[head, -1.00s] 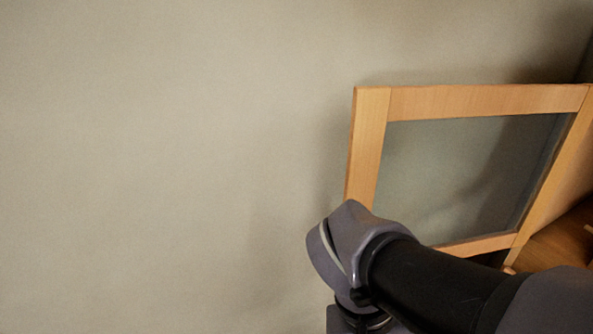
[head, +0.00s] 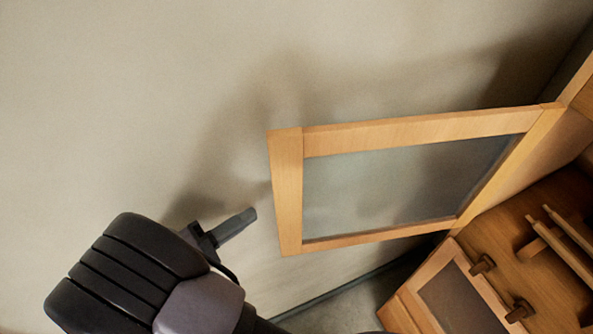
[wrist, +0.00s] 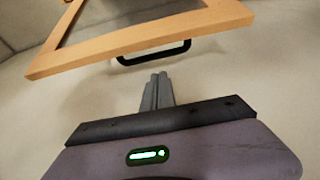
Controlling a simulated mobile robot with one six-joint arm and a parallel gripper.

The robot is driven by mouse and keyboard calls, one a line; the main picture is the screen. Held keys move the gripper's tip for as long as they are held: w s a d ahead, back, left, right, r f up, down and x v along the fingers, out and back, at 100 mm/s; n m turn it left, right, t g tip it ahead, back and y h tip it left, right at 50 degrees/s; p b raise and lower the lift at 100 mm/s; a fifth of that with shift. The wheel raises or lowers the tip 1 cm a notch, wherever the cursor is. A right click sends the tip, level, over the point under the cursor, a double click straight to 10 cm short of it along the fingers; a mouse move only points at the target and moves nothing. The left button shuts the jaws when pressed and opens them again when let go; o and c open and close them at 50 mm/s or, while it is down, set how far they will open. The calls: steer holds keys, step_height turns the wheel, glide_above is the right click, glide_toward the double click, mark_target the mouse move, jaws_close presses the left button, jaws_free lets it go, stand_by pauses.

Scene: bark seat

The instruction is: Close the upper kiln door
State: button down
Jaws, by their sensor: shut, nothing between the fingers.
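The upper door (head: 286,192) is a light wooden frame with a glass pane (head: 390,185). It stands swung open in the head view, joined to the cabinet at its right side. My gripper (head: 250,215) is just left of the door's free edge in the head view, with a small gap. It also shows in the wrist view (wrist: 158,80), fingers together and empty, pointing toward the handle. The handle is hidden in the head view.
The wooden cabinet (head: 535,205) stands at the right, with wooden rods (head: 568,245) on it. A lower glazed door (head: 465,300) with dark brown handles (head: 482,264) near it is at the bottom right. A plain wall (head: 130,90) lies behind the door and at the left.

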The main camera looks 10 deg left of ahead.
steer(key=p+x, duration=0.1)
steer(key=x, duration=0.6)
steer(key=shift+w+d, duration=0.2)
steer(key=shift+w, duration=0.1)
steer(key=shift+s, duration=0.1)
